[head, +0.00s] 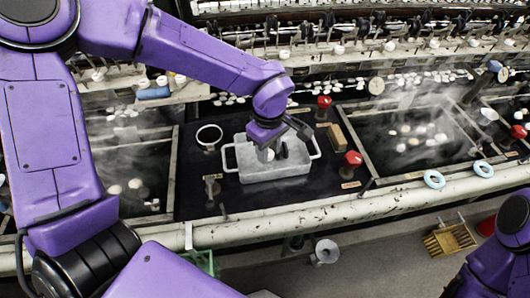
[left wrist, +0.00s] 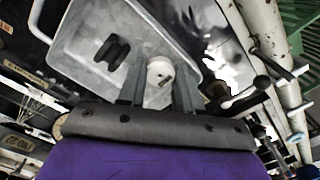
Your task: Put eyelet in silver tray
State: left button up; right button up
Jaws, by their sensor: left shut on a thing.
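The silver tray (head: 275,176) is a grey metal pan with two side handles, standing on the dark panel between the basins. It also fills the upper part of the left wrist view (left wrist: 75,72). My left gripper (head: 273,150) points down over the tray, its fingers shut on a small white cylinder with a hole, which I take as the eyelet (left wrist: 160,75). The eyelet is over the tray's inside; I cannot tell whether it touches the floor. A black spool-like piece (left wrist: 112,52) lies in the tray beside it. My right gripper is out of view.
A white ring (head: 209,134) is left of the tray. Red knobs (head: 324,102) and (head: 353,158) and a wooden block (head: 341,139) are right of it. Steaming basins (head: 420,140) flank the panel. Two light-blue rings (head: 434,179) and (head: 483,168) lie on the front rail.

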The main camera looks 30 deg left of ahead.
pick_arm(q)
jog(key=shift+w+a+f, duration=0.15)
jog(key=shift+a+f, duration=0.4)
jog(key=shift+f, duration=0.25)
jog(key=shift+a+f, duration=0.4)
jog(key=shift+f, duration=0.15)
jog(key=f, duration=0.2)
jog(key=w+f+p, duration=0.1)
jog(key=f, duration=0.1)
jog(key=shift+a, duration=0.15)
jog(key=shift+s, duration=0.25)
jog(key=o, duration=0.7)
jog(key=shift+f, duration=0.1)
jog(key=shift+w, duration=0.15)
